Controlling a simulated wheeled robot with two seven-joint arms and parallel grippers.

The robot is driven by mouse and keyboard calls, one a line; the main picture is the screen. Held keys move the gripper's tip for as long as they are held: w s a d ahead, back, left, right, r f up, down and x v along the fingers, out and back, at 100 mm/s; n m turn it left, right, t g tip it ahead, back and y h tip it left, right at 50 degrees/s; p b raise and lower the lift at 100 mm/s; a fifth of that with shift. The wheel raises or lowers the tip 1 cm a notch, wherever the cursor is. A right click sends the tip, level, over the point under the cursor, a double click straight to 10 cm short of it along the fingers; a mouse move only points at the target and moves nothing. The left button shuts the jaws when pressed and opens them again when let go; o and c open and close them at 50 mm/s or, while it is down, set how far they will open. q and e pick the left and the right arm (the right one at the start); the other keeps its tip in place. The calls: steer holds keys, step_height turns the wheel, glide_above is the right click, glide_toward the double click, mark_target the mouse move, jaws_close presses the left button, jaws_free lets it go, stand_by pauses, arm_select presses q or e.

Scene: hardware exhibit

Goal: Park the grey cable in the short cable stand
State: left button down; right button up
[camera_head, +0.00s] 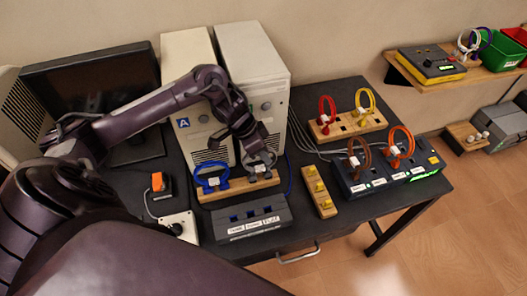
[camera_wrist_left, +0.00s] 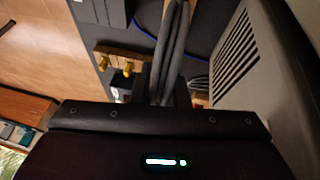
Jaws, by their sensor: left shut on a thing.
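My left gripper (camera_head: 258,157) is shut on the grey cable (camera_head: 262,168), whose plug end is at or just above the right part of a low wooden cable stand (camera_head: 238,187). I cannot tell whether it is seated in a slot. In the left wrist view the grey cable (camera_wrist_left: 172,50) rises as a narrow loop from between the fingers (camera_wrist_left: 166,92). A blue cable (camera_head: 209,179) stands in the left part of the same stand. Another wooden stand (camera_head: 350,128) holds a red cable (camera_head: 327,113) and a yellow cable (camera_head: 365,105). My right gripper is not in view.
Two beige computer towers (camera_head: 253,65) stand close behind the gripper. A grey socket box (camera_head: 252,217) lies in front of the stand, and a wooden strip with yellow plugs (camera_head: 319,192) to its right. A dark panel (camera_head: 385,178) holds brown and orange cables.

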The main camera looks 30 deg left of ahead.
arm_select(q)
steer(key=shift+r+p, duration=0.1)
steer(key=shift+p, duration=0.3)
steer(key=shift+f, duration=0.4)
stand_by(0.6)
steer(key=c, duration=0.7)
jaws_free()
stand_by(0.4)
steer(key=p+v, duration=0.7)
steer(key=p, duration=0.1)
steer(key=shift+s+r, duration=0.1)
steer(key=shift+r, duration=0.25)
steer(key=shift+f, duration=0.1)
stand_by(0.4)
